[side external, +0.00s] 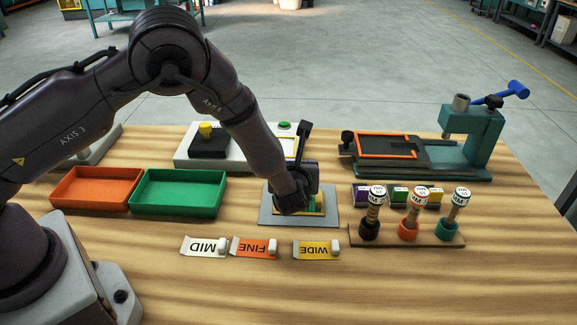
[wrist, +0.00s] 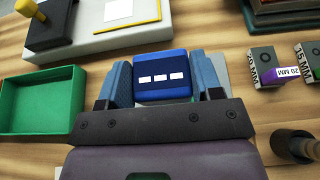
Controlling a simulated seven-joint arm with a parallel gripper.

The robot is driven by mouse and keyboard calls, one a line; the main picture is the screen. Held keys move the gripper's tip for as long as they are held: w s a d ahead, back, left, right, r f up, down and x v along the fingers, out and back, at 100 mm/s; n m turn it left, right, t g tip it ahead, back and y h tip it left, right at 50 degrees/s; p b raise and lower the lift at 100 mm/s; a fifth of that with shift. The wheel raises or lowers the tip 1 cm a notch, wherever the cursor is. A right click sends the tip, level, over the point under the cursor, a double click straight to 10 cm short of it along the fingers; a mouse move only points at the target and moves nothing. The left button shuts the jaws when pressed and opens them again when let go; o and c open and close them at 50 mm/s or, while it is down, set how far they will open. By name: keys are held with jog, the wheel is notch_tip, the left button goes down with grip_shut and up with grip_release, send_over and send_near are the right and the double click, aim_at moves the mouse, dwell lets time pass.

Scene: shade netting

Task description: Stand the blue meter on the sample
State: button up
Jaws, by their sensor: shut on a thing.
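The blue meter (wrist: 162,66), a blue block with a dark face and three white marks, sits between the two fingers of my gripper (wrist: 158,82) in the wrist view. My gripper is shut on it. In the side external view my gripper (side external: 298,196) is low over a grey plate (side external: 268,216), and it hides the meter. The sample appears to be the green piece with a yellow edge (side external: 322,205) on that plate, mostly covered by my gripper. I cannot tell whether the meter touches it.
Orange (side external: 95,188) and green (side external: 178,193) trays stand at left. White, orange and yellow labelled tags (side external: 317,249) lie in front. A rack of three capped gauges (side external: 407,235) and a teal clamp device (side external: 470,140) stand at right. A white-based unit (side external: 190,158) is behind.

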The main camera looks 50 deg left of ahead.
jog(key=shift+f, duration=3.15)
jog(key=shift+f, duration=0.3)
jog(key=o, duration=1.1)
